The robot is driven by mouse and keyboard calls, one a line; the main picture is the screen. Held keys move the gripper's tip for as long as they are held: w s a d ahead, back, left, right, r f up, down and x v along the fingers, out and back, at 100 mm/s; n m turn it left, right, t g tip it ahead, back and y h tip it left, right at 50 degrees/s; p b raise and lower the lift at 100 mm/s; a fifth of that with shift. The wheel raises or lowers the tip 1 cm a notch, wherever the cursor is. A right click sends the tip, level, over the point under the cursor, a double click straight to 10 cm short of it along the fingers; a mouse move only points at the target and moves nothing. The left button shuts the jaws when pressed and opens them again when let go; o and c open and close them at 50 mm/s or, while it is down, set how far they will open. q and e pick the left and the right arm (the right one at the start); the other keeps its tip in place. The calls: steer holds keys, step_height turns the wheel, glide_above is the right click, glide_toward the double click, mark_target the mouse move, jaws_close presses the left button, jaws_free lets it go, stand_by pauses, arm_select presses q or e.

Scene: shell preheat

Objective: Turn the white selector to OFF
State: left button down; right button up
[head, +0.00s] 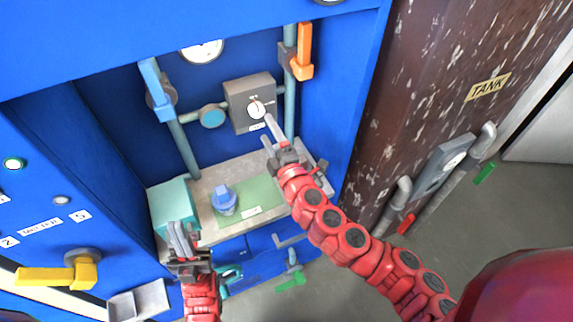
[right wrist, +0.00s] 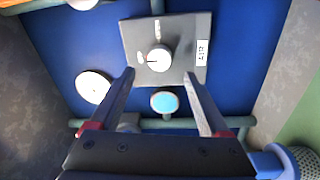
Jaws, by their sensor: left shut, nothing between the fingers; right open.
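The white selector (head: 257,110) is a round knob on a dark grey box (head: 240,91) on the blue back wall. It also shows in the right wrist view (right wrist: 159,58), with a dark pointer line towards the picture's left. The small markings around it are too small to read. My right gripper (head: 267,128) is open and empty, its fingers pointing at the box. In the right wrist view its fingertips (right wrist: 159,74) appear either side of the knob, and contact is not visible. My left gripper (head: 178,230) is shut and empty, low at the left near the teal box.
An orange lever (head: 304,48) is right of the box, a blue lever (head: 151,78) left. Below are a teal box (head: 172,200), a blue knob (head: 224,200) and a green mat (head: 262,193). A yellow handle (head: 58,276) is lower left. A brown tank (head: 420,75) stands right.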

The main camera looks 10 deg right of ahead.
steer(key=v, duration=1.1)
steer(key=shift+s, duration=0.1)
